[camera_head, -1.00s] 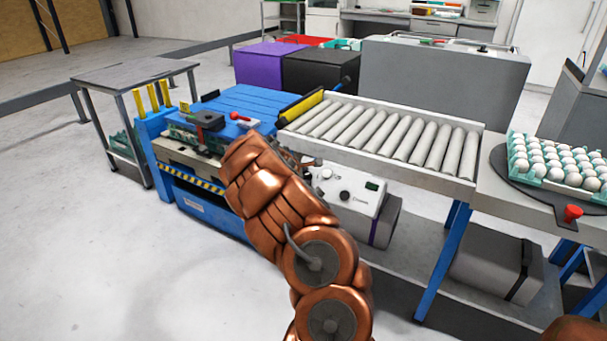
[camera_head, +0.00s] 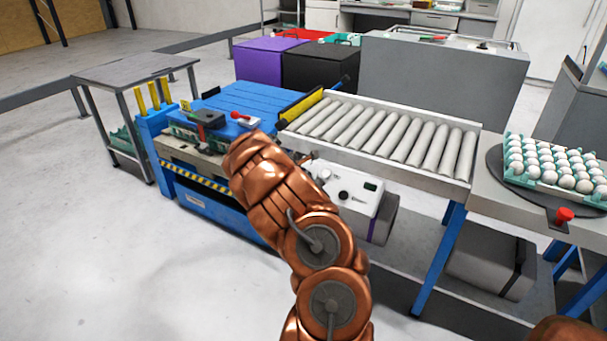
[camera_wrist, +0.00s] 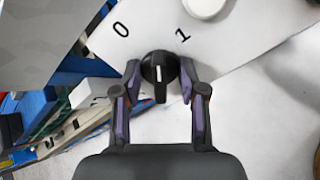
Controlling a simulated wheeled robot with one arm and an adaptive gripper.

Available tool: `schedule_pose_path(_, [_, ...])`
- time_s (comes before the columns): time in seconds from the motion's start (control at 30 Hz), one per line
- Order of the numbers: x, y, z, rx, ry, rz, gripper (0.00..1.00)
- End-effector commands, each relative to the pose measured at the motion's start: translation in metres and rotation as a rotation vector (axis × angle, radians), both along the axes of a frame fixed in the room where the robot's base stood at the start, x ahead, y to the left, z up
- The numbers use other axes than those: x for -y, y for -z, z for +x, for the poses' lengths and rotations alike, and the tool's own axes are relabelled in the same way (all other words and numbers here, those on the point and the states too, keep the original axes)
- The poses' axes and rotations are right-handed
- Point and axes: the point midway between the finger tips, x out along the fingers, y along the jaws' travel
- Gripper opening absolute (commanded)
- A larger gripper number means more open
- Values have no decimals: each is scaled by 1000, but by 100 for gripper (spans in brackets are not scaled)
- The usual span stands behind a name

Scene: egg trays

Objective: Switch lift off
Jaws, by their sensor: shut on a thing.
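A round black rotary switch (camera_wrist: 158,72) with a white pointer line sits on a white panel (camera_wrist: 245,45) in the wrist view. The marks "0" and "1" stand beyond it, to the upper left and upper right. The line runs up and down the picture, roughly between the marks. My gripper (camera_wrist: 159,80) is shut on the switch, one finger on each side. In the head view the white control box (camera_head: 362,204) stands beside the blue lift (camera_head: 240,102). My arm hides most of the gripper and the gripped switch there.
A roller conveyor (camera_head: 478,130) runs right from the lift above the control box. An egg tray (camera_head: 512,170) full of eggs sits on a dark round plate (camera_head: 492,177) at right. A grey side table (camera_head: 133,72) stands at left. The floor in front is clear.

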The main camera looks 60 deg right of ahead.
Motion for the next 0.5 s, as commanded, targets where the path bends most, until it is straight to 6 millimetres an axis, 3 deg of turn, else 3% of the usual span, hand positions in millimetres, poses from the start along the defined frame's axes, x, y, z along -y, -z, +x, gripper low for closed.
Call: schedule_pose_path(0.5, [0, -1, -1, -155, -137, -5, 22])
